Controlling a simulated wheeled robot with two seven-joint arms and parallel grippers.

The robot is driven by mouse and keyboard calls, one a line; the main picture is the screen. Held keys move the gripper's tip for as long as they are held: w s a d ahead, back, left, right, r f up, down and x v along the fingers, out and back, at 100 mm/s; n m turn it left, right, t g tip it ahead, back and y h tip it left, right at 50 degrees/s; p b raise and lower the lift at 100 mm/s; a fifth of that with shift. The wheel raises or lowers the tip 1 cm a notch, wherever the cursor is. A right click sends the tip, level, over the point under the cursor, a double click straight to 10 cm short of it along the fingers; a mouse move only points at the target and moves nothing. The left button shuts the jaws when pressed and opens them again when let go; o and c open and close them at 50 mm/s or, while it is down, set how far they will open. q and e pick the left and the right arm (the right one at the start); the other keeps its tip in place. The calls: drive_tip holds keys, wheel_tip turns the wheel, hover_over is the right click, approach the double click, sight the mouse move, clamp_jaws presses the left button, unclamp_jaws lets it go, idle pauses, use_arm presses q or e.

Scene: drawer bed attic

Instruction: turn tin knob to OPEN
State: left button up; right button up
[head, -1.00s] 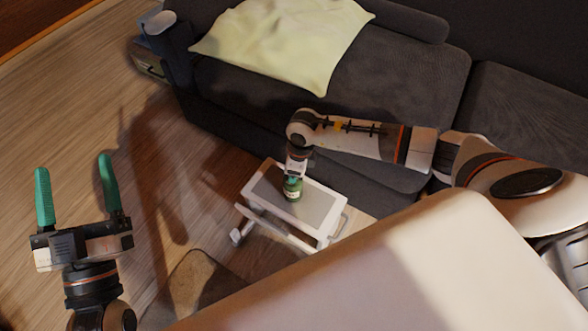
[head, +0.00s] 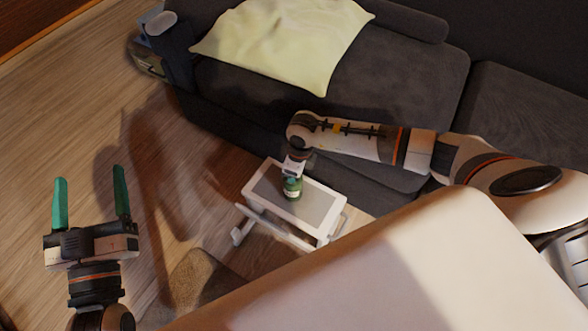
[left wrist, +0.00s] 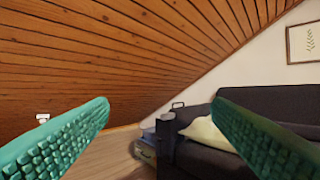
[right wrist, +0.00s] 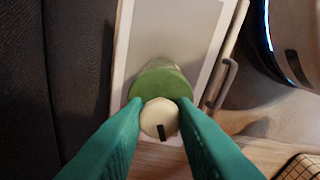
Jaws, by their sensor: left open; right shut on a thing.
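A small green tin (head: 292,187) with a pale label stands on the grey top of a small white table. In the right wrist view the green tin (right wrist: 165,80) shows from above, with a round cream knob (right wrist: 159,118) bearing one black mark. My right gripper (right wrist: 160,112) points down at the tin, its green fingers shut on the knob from both sides. In the head view its fingers are mostly hidden. No OPEN lettering can be read. My left gripper (head: 91,200) is open and empty, above the floor at the left, far from the tin.
The white table (head: 330,228) stands in front of a dark sofa (head: 400,75) with a pale cushion (head: 285,40). A brown rug (head: 190,280) lies at the lower middle. The wooden floor (head: 60,110) at the left is clear.

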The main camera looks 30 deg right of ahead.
drive_tip(key=shift+m+p, duration=0.45)
drive_tip(key=shift+m, duration=0.35)
use_arm(q)
drive_tip(key=shift+w+a+f+g+y, duration=0.15)
drive_tip(key=shift+f+g+y, duration=0.1)
drive_tip(key=shift+f+g, duration=0.6)
drive_tip(key=shift+a+f+g+y, duration=0.1)
drive_tip(key=shift+f+g+y, duration=0.15)
drive_tip(key=shift+f+g, duration=0.6)
drive_tip(key=shift+f, duration=0.35)
use_arm(e)
drive_tip(key=shift+m+p, duration=0.4)
drive_tip(key=shift+m, duration=0.3)
drive_tip(key=shift+m+p, duration=0.3)
drive_tip(key=shift+m, duration=0.2)
drive_tip(key=shift+m+h, duration=0.3)
drive_tip(key=shift+m, duration=0.1)
use_arm(q)
wheel_tip(320, 180, down, 6)
drive_tip(key=s+a+g+y, duration=0.1)
drive_tip(key=s+g, duration=0.1)
drive_tip(key=g, duration=0.2)
drive_tip(key=shift+s+a, duration=0.15)
drive_tip(key=shift+a, duration=0.1)
drive_tip(key=shift+f, duration=0.1)
